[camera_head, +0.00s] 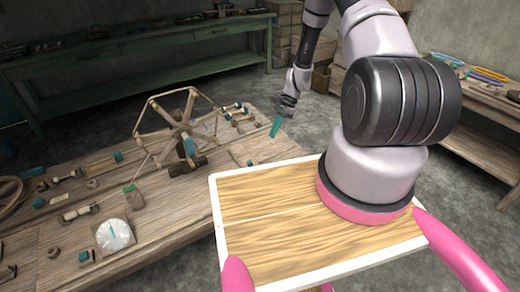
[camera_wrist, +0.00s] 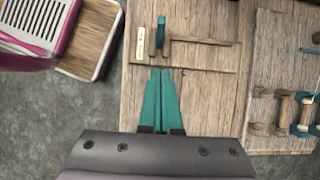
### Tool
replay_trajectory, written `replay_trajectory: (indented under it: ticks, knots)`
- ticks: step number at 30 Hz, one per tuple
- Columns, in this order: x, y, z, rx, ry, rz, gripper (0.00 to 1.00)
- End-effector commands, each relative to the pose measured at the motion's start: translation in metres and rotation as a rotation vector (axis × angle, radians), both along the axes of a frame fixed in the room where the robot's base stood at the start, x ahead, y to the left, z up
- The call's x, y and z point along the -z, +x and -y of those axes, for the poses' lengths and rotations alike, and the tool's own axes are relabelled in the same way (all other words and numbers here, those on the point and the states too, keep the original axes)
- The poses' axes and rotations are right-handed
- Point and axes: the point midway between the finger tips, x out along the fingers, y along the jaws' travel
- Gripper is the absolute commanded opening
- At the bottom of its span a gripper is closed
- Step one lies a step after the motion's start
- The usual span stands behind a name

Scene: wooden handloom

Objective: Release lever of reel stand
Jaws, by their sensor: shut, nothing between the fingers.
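My gripper (camera_head: 276,126) has teal fingers and hangs near the right edge of the wooden table. In the wrist view its fingers (camera_wrist: 161,76) are together, with nothing between them. Beyond the fingertips, a small upright teal-and-dark piece (camera_wrist: 161,30), possibly the lever, stands beside a pale marked strip (camera_wrist: 140,42). A thin wooden rod (camera_wrist: 202,41) and a wooden bar (camera_wrist: 205,64) adjoin it. The fingertips appear just short of the bar; the height gap is unclear. A hexagonal wooden reel (camera_head: 180,128) stands on the table, left of my gripper. I cannot tell which part is the reel stand's lever.
Bobbins (camera_wrist: 283,112) with teal ends lie at the right in the wrist view. A white dial (camera_head: 114,235) and several wooden parts lie on the table (camera_head: 165,215). A green bench (camera_head: 140,55) stands behind. Grey floor is open right of the table.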

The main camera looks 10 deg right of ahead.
Motion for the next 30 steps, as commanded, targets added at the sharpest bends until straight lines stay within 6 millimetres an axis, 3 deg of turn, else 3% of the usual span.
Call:
replay_trajectory:
  ticks: [5,16,21,30]
  knots:
    - [0.021,-0.005,-0.011,-0.001,0.002,-0.003,0.0]
    - [0.089,-0.016,-0.045,-0.003,0.001,-0.002,0.0]
    - [0.093,-0.023,-0.069,-0.004,0.001,-0.001,0.0]
    - [0.096,-0.026,-0.08,-0.002,0.0,0.0,0.0]
